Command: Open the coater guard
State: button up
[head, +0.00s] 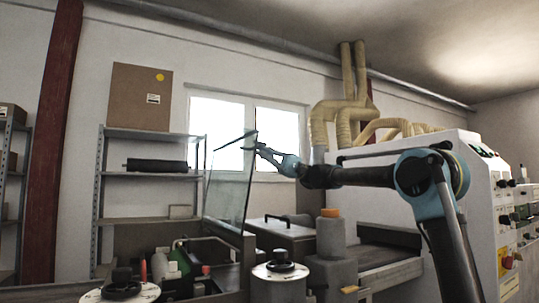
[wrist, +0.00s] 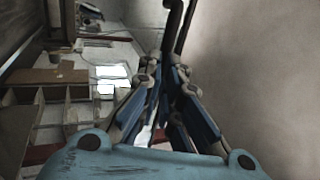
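The coater guard (head: 230,185) is a clear glass pane with a dark edge, standing steeply tilted above the coater at the middle left of the head view. Its lower edge is near the coater's side wall. My gripper (head: 257,148) reaches in from the right, with its tips at or very near the pane's upper right corner. I cannot tell whether they touch it. In the wrist view my gripper (wrist: 177,35) has its blue-sided fingers close together, with dark narrow parts at the far end. Whether they hold anything is unclear.
A pale machine cabinet (head: 475,165) with buttons stands at the right. Black handwheels (head: 281,262) stand at the front, and bottles (head: 178,258) sit below the pane. A metal shelf (head: 150,175) stands behind at the left. Yellowish ducts (head: 343,115) rise behind my arm.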

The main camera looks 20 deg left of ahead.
jog(key=o, duration=0.3)
jog(key=shift+s+r, duration=0.1)
jog(key=shift+s, duration=0.05)
jog(key=v, duration=1.2)
